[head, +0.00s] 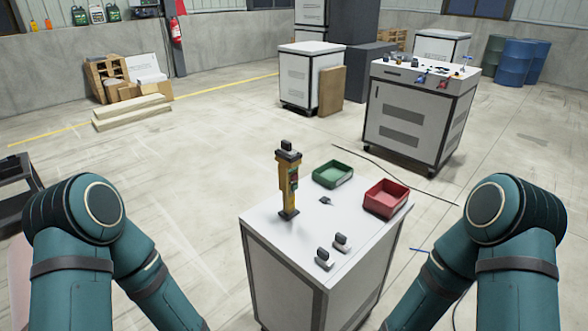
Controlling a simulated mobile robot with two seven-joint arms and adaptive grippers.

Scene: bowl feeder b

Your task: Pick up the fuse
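A small white cabinet with a flat top (270,220) stands in front of me. Near its front edge are two small dark-and-light parts, one nearer (324,258) and one just behind it to the right (341,243). A small dark piece (326,201) lies farther back. A yellow upright device (288,182) stands at the left, with a dark part (288,147) on top. I cannot tell which of these small parts is the fuse. My teal arms show on both sides, but both grippers are outside the picture.
A green bin (333,174) and a red bin (386,199) sit on the back right of the top. A larger cabinet with tools (420,115) stands behind to the right. Cables lie on the floor. Open floor is on the left.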

